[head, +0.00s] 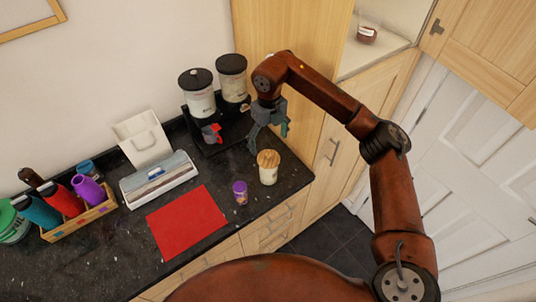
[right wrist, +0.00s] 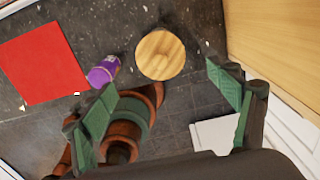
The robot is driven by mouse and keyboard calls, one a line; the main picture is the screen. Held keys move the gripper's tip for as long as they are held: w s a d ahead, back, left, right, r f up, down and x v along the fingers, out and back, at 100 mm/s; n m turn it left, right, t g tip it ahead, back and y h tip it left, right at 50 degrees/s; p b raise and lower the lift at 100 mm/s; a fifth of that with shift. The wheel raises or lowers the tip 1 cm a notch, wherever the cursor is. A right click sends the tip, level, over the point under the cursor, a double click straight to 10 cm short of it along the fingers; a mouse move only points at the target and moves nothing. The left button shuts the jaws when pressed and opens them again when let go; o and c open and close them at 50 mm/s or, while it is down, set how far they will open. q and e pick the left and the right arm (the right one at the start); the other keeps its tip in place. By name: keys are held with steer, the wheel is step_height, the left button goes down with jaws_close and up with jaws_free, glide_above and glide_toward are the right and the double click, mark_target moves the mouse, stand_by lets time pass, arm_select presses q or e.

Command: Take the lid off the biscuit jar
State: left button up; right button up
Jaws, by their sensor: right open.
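The biscuit jar (head: 268,177) stands upright on the dark speckled counter near its right front corner. Its round wooden lid (head: 268,158) is on top of it. In the right wrist view the lid (right wrist: 160,54) shows from above and hides the jar's body. My right gripper (head: 268,138) is open and empty, above and a little behind the jar in the head view. In the right wrist view its green-padded fingers (right wrist: 163,85) are spread wide, with the lid beyond the gap between them. I see no contact with the lid. My left gripper is not in view.
A small purple-lidded jar (head: 240,192) stands just left of the biscuit jar. A red mat (head: 187,222) lies further left. Two black-lidded canisters (head: 198,96) stand on a dark stand (head: 223,134) behind. A tall wooden cabinet (head: 290,35) rises behind the arm.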

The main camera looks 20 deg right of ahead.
mark_target(269, 153)
step_height(269, 153, down, 8)
steer(key=shift+w+r+p, duration=0.15)
steer(key=shift+r+p, duration=0.1)
steer(key=shift+p, duration=0.4)
steer(key=shift+c, duration=0.4)
